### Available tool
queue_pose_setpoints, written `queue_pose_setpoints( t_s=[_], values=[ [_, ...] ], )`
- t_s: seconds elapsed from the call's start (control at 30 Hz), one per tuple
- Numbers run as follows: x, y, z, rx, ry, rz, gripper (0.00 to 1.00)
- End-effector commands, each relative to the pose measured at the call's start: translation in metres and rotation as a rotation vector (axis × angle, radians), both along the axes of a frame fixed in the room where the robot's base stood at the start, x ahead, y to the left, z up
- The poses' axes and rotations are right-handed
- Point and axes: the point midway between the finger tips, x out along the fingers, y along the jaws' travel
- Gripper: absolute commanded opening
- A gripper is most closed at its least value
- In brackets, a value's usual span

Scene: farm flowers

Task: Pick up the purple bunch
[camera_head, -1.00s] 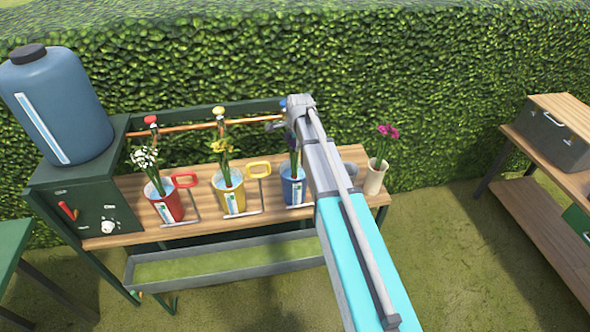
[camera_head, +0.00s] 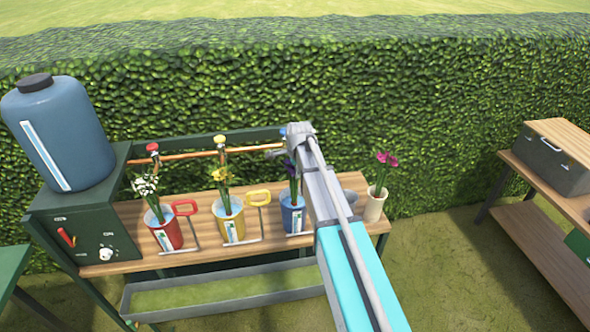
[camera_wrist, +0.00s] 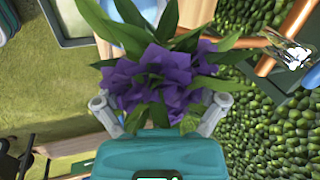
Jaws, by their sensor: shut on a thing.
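The purple bunch (camera_wrist: 165,75) fills the middle of the wrist view, with purple blooms and long green leaves. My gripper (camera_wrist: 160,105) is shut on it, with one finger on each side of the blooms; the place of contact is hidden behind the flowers. In the head view the purple bunch (camera_head: 291,172) shows only in part above the blue bucket (camera_head: 292,215), beside my arm. My gripper is mostly hidden there behind my arm. The stems appear to be still in or over the blue bucket.
A red bucket (camera_head: 166,232) with white flowers and a yellow bucket (camera_head: 231,225) with yellow flowers stand to the left on the wooden bench (camera_head: 130,250). A cream vase (camera_head: 374,204) with pink flowers stands to the right. A copper pipe (camera_head: 185,152) with taps runs behind.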

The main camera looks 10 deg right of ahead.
Motion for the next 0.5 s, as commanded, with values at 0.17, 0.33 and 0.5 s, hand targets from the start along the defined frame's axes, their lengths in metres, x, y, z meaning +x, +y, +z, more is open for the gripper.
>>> queue_pose_setpoints(
  t_s=[0.17, 0.33, 0.5],
  values=[
    [0.000, 0.000, 0.017, 0.000, 0.000, 0.000, 0.30],
    [0.000, 0.000, 0.034, 0.000, 0.000, 0.000, 0.30],
    [0.000, 0.000, 0.052, 0.000, 0.000, 0.000, 0.30]
  ],
)
